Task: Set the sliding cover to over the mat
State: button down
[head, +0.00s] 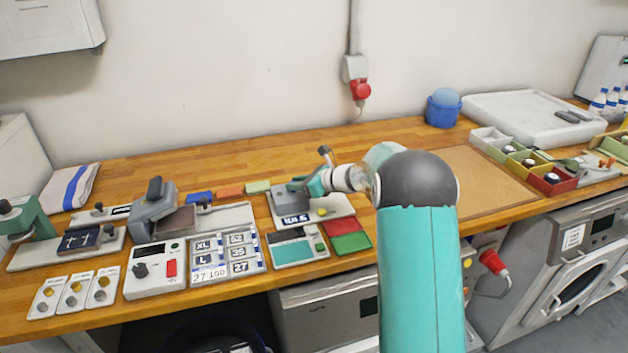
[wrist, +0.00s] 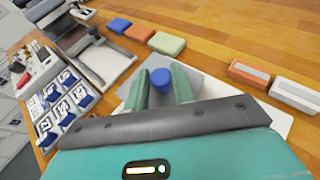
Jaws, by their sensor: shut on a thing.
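My gripper (head: 312,184) is over a white base plate (head: 338,205) near the middle of the counter. In the wrist view my gripper (wrist: 160,86) has its two green fingers closed around a small blue knob (wrist: 160,76). A flat grey panel (wrist: 209,88) lies under the fingers, on the white base; it looks like the sliding cover.
A grey press-like device (head: 152,212) and a white control box (head: 153,270) stand to the left. Red and green pads (head: 346,238) lie just right and in front. Small coloured blocks (head: 230,190) lie behind left. A brown board (head: 480,180) lies right.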

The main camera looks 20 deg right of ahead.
jog(key=shift+a, duration=0.25)
jog(key=c, duration=1.2)
grip_release()
jog(key=shift+a, duration=0.15)
jog(key=shift+o, duration=0.2)
jog(key=shift+d, duration=0.2)
jog(key=shift+s, duration=0.1)
jog(key=shift+s+d+r, duration=0.2)
jog(key=shift+d, duration=0.15)
jog(key=v, duration=1.3)
jog(key=shift+a, duration=0.1)
